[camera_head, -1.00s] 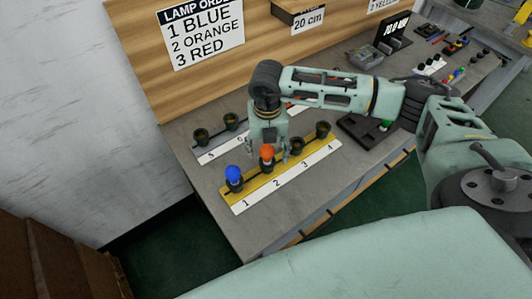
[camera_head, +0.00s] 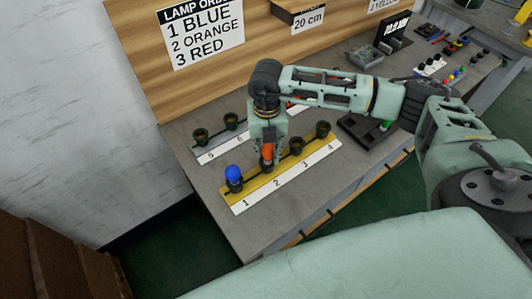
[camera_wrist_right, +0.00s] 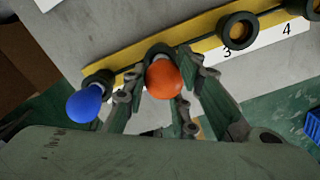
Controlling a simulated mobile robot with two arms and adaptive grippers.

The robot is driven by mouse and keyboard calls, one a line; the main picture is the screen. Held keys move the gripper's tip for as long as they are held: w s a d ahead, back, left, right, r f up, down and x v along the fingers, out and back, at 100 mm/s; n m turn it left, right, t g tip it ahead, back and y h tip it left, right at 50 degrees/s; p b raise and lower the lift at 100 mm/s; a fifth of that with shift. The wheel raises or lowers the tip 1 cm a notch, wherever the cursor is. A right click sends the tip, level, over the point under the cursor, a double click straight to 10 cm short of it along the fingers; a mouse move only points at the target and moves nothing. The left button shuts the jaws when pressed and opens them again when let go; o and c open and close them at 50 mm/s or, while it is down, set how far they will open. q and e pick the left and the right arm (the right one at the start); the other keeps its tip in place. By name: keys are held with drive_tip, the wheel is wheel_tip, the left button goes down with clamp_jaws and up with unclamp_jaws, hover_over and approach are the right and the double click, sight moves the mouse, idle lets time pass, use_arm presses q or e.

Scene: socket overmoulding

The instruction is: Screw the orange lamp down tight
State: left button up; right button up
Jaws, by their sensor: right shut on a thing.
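The orange lamp (camera_head: 267,151) stands in the socket at position 2 of the yellow strip (camera_head: 239,199). My right gripper (camera_head: 268,158) reaches down over it and is shut on it. In the right wrist view the orange lamp (camera_wrist_right: 164,79) sits between the fingers of my right gripper (camera_wrist_right: 167,90), over its dark socket. The fingers hide part of the socket, so how deep the lamp sits cannot be told. My left gripper is not in view.
A blue lamp (camera_head: 233,174) stands in socket 1, close beside my gripper's fingers. Sockets 3 (camera_head: 297,146) and 4 (camera_head: 322,129) are empty. A second row of sockets (camera_head: 201,136) lies behind. A black tray (camera_head: 352,130) lies to the right.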

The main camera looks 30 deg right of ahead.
drive_tip(key=m, duration=0.4)
drive_tip(key=shift+m, duration=0.3)
